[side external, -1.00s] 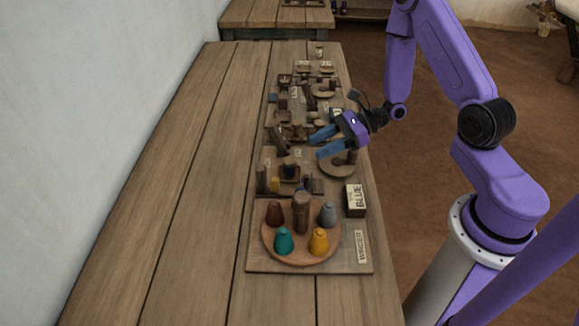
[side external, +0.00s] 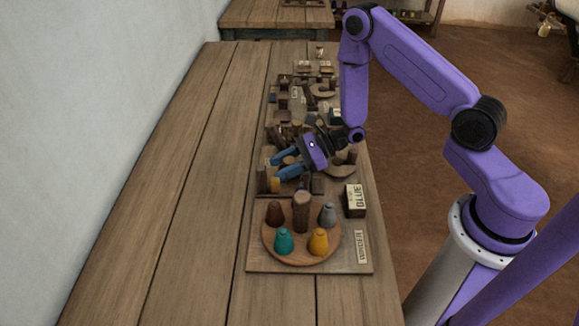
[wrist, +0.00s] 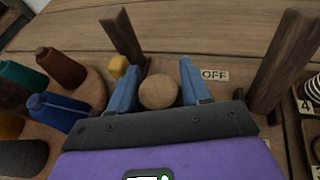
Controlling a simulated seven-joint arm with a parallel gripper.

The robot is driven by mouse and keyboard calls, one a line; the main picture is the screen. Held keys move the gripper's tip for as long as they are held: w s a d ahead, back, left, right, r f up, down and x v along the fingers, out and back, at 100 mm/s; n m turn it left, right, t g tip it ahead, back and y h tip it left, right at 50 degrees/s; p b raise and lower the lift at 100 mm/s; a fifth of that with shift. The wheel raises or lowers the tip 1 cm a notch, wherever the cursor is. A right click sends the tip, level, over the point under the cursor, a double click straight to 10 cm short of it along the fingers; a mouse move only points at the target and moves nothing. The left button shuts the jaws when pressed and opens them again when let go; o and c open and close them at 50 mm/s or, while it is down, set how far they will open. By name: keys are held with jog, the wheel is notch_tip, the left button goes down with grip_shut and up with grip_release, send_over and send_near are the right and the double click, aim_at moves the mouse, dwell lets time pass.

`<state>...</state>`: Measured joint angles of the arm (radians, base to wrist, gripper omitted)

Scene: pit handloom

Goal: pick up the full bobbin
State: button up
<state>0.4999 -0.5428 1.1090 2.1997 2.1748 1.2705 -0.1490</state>
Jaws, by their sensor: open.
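My gripper (side external: 275,167) is open and low over the cluttered middle of the board in the side view. In the wrist view its two blue fingers (wrist: 156,72) stand either side of a round tan, knob-like thing (wrist: 158,92), with visible space at least on its right. I cannot tell whether this is the full bobbin; its lower part is hidden. A blue thread cone (wrist: 60,112) lies to the left of the fingers. A small yellow piece (wrist: 118,67) is just beyond the left finger, also seen in the side view (side external: 275,185).
Dark upright posts (wrist: 123,38) and (wrist: 285,60) stand at both sides beyond the fingers. An OFF label (wrist: 215,75) lies right of them. The round tray (side external: 270,248) holds coloured cones around a post. The table's left side (side external: 170,200) is clear.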

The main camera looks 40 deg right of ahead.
jog(key=c, duration=0.7)
